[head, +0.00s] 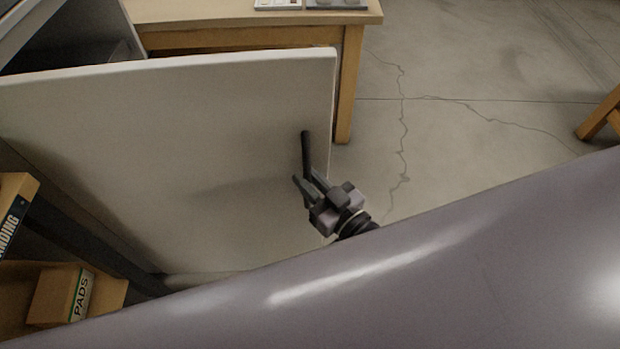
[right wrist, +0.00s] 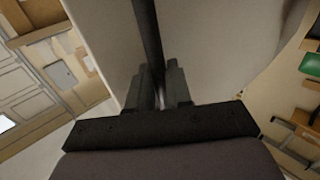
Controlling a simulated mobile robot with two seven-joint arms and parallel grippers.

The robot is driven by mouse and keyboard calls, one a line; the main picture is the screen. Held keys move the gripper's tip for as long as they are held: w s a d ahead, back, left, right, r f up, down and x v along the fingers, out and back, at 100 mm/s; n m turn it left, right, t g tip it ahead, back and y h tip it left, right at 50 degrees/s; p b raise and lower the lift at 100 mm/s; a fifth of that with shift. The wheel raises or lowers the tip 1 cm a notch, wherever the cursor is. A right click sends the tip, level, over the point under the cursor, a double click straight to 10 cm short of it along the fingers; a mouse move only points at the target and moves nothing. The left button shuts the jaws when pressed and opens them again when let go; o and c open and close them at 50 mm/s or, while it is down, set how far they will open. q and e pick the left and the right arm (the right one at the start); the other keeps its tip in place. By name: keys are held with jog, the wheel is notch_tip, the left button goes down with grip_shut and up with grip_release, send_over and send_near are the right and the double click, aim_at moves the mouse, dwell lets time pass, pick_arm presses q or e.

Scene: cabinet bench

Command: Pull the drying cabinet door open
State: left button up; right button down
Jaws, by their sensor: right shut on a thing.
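The drying cabinet door (head: 190,130) is a pale flat panel that stands swung out from the cabinet (head: 75,25) at the upper left. Its dark bar handle (head: 306,150) is near the door's free right edge. My right gripper (head: 308,186) is at the lower part of the handle. In the right wrist view its two fingers (right wrist: 161,88) are closed around the dark handle bar (right wrist: 148,35), with the pale door (right wrist: 200,50) behind. My left gripper does not show in either view.
A wooden table (head: 345,90) stands behind the door's free edge. Boxes, one labelled PADS (head: 62,295), sit on a wooden shelf at the lower left, close to the door. Cracked concrete floor (head: 480,90) on the right is mostly clear, with a wooden leg (head: 600,118) at the far right.

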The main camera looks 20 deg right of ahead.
jog(key=c, duration=1.2)
grip_release()
jog(key=shift+a+r, duration=0.1)
jog(key=shift+a, duration=0.4)
jog(key=shift+d, duration=0.1)
jog(key=v, duration=0.7)
jog(key=shift+s, duration=0.1)
